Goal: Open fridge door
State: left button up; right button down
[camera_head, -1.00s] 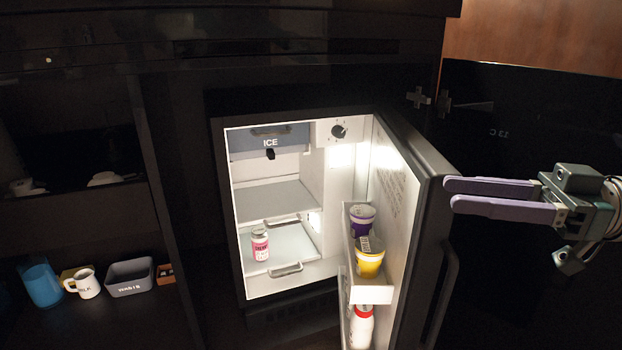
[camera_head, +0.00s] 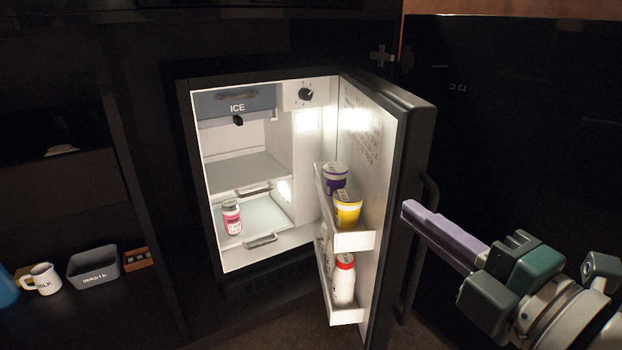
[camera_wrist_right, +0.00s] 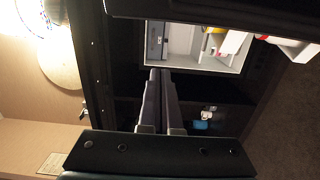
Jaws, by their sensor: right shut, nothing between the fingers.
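The fridge door (camera_head: 380,200) stands open, swung out to the right, with its lit inner side and shelves showing. Its dark handle (camera_head: 418,245) is on the outer face at the right. The lit fridge interior (camera_head: 245,170) is in plain view. My right gripper (camera_head: 406,210) is shut and empty, just right of the door's outer face near the handle; whether it touches the door I cannot tell. Its two purple fingers (camera_wrist_right: 160,75) lie together in the right wrist view, with the lit fridge interior (camera_wrist_right: 182,38) beyond. My left gripper is not in view.
The door shelves hold a purple cup (camera_head: 335,176), a yellow cup (camera_head: 347,212) and a red-capped white bottle (camera_head: 343,282). At left, a shelf holds a milk mug (camera_head: 43,280) and a grey waste bin (camera_head: 94,268). A dark panel stands behind my right arm.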

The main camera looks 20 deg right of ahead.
aim_at(398, 179)
jog(key=w+d, duration=0.1)
jog(key=w, duration=0.2)
jog(key=w+d+b, duration=0.1)
jog(key=w, duration=0.1)
jog(key=w+d+b, duration=0.1)
jog(key=w, duration=0.2)
jog(key=shift+w+d, duration=0.3)
jog(key=shift+w, duration=0.05)
jog(key=shift+s+d, duration=0.1)
jog(key=shift+d, duration=0.05)
